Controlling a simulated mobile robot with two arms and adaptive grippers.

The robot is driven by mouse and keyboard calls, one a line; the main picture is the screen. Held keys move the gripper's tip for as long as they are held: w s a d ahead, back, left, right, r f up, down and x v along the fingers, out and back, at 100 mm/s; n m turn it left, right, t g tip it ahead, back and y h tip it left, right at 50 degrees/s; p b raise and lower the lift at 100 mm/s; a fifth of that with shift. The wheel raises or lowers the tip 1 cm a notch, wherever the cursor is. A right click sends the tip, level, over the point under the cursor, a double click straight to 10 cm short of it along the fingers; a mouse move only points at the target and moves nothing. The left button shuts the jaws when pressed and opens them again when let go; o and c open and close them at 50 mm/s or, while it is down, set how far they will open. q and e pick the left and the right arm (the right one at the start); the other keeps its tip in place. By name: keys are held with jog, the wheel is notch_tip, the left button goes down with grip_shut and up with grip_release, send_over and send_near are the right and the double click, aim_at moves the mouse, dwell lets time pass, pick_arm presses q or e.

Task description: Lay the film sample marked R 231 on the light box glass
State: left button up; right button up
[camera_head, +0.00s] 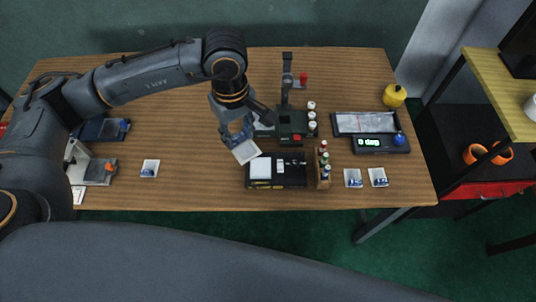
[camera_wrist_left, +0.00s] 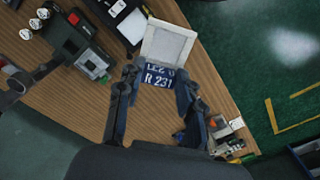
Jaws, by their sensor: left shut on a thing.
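My left gripper (camera_head: 237,136) is shut on a film sample (camera_head: 246,152), a pale square with a blue label strip. In the left wrist view the label of the sample (camera_wrist_left: 167,46) reads R 231, and the fingers of the gripper (camera_wrist_left: 156,84) stand at both sides of the label. The light box (camera_head: 277,184) is black with a white glass (camera_head: 261,168) on its left part. The sample is held tilted, just up and left of the glass in the head view; it seems apart from it. My right gripper is not in view.
A dark stand with a post (camera_head: 287,80) is behind the light box. A small bottle rack (camera_head: 324,172) is right of it. Other samples lie at left (camera_head: 150,168) and right (camera_head: 353,178). A device with a lit display (camera_head: 368,142) and yellow pot (camera_head: 394,96) are farther right.

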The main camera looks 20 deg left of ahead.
pick_arm(q)
jog(key=w+d+f+n, duration=0.1)
jog(key=f+n, duration=0.4)
jog(key=n, duration=0.4)
jog(key=w+d+f+n+b, duration=0.1)
jog(key=w+f+n, duration=0.1)
jog(key=f+n, duration=0.4)
jog(key=w+d+f+n, duration=0.1)
jog(key=f+n, duration=0.5)
jog(key=n, duration=0.8)
jog(key=shift+w+f+b, duration=0.1)
jog(key=shift+w+b, duration=0.05)
jog(key=shift+b, duration=0.15)
jog(key=shift+f+b, duration=0.3)
jog(key=shift+f, duration=0.05)
notch_tip(320, 180, down, 3)
jog(key=shift+f+b, duration=0.1)
jog(key=shift+b, duration=1.05)
jog(key=shift+f, duration=0.25)
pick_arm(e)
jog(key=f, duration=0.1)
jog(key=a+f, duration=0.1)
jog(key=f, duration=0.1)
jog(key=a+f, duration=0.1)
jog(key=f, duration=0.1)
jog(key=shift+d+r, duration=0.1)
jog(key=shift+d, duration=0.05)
